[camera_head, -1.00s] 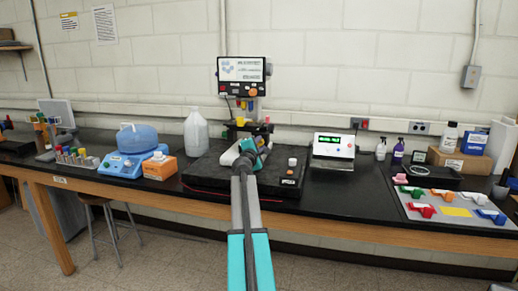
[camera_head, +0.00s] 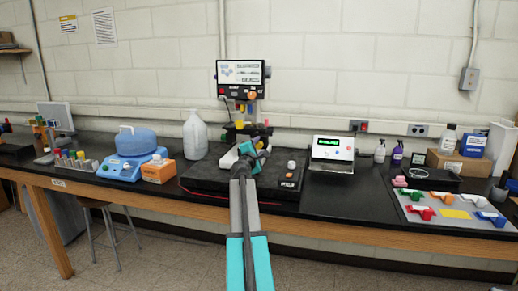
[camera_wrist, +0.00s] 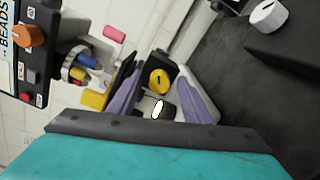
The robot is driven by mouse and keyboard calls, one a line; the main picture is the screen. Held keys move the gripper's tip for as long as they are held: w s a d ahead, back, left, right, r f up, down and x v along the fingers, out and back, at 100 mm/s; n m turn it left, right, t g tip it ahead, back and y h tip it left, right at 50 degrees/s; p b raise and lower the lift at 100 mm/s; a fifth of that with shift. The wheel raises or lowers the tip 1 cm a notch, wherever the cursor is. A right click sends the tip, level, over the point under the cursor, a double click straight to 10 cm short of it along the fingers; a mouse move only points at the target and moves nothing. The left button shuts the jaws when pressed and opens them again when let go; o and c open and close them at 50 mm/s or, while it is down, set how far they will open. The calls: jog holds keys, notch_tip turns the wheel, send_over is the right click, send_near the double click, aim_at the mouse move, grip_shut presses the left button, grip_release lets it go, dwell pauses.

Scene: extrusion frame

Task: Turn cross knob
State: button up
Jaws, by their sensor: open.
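My gripper (camera_wrist: 160,108) is open in the wrist view, its two purple fingers spread. A round yellow knob (camera_wrist: 159,79) with a dark mark shows between and beyond the fingertips; I see no contact. I cannot make out a cross shape on it. In the head view my gripper end is over the black base (camera_head: 215,182), in front of the rig, and hides part of it. An orange knob (camera_head: 251,95) sits on the display box (camera_head: 239,76); it also shows in the wrist view (camera_wrist: 28,36). A white knob (camera_head: 291,164) stands on the base to the right.
Coloured connectors (camera_wrist: 89,61) hang near the display.

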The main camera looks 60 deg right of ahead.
jog(key=b+v, duration=0.1)
jog(key=v, duration=1.2)
jog(key=shift+a+b, duration=0.2)
jog(key=shift+b, duration=0.1)
dwell(0.3)
